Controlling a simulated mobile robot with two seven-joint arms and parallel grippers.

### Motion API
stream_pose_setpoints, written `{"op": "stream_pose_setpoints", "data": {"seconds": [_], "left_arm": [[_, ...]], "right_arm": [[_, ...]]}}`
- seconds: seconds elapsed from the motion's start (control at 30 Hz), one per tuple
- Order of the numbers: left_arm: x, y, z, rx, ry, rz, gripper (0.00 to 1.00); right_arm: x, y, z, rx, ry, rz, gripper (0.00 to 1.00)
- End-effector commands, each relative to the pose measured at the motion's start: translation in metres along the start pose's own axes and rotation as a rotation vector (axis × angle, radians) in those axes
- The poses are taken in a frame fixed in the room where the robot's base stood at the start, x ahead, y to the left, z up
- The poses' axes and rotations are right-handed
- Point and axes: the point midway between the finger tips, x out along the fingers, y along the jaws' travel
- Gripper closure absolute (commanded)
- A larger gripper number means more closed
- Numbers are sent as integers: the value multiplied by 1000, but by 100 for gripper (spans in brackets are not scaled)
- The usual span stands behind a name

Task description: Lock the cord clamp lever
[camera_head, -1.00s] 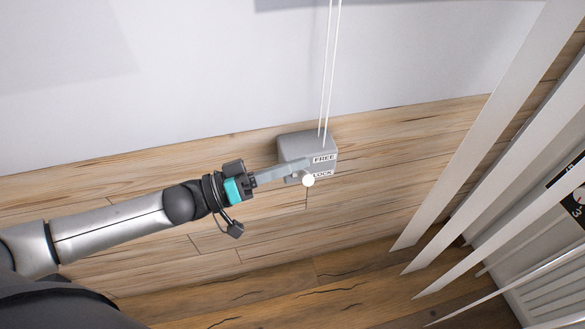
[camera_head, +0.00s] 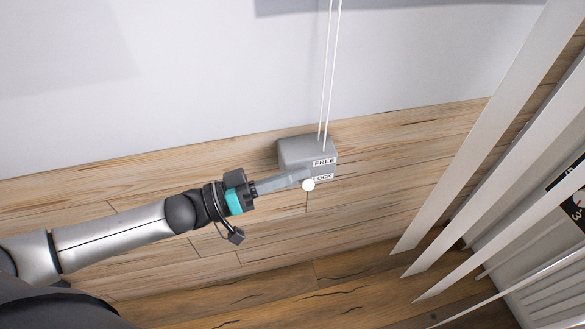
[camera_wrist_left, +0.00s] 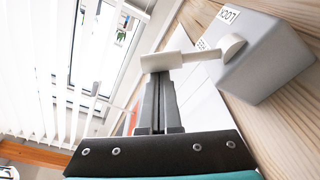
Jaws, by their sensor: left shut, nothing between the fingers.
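The cord clamp is a grey box (camera_head: 300,150) on the plank wall, with a FREE label (camera_head: 324,161) above a LOCK label (camera_head: 323,177). Its lever ends in a white knob (camera_head: 308,185), just below and left of the LOCK label. In the left wrist view the clamp box (camera_wrist_left: 268,58) is at upper right, and the pale lever handle (camera_wrist_left: 166,62) sticks out sideways from its round pivot. My left gripper (camera_head: 304,176) is shut and empty, its fingertips at the lever; in the left wrist view the fingertips (camera_wrist_left: 160,78) appear against the handle. My right gripper is not in view.
Two white cords (camera_head: 329,70) run up from the clamp box. White vertical slats (camera_head: 465,150) stand to the right. The white wall (camera_head: 180,80) and the planks left of the box are clear.

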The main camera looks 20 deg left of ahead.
Motion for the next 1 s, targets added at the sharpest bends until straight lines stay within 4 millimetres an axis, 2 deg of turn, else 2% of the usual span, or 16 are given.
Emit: {"op": "stream_pose_setpoints", "data": {"seconds": [0.37,0.77,1.0], "left_arm": [[-2,2,12,120,-2,16,100],[-6,0,44,470,-2,64,100],[-9,-8,63,697,-1,97,100]], "right_arm": [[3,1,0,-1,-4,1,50],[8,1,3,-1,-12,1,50],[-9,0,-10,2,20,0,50]]}}
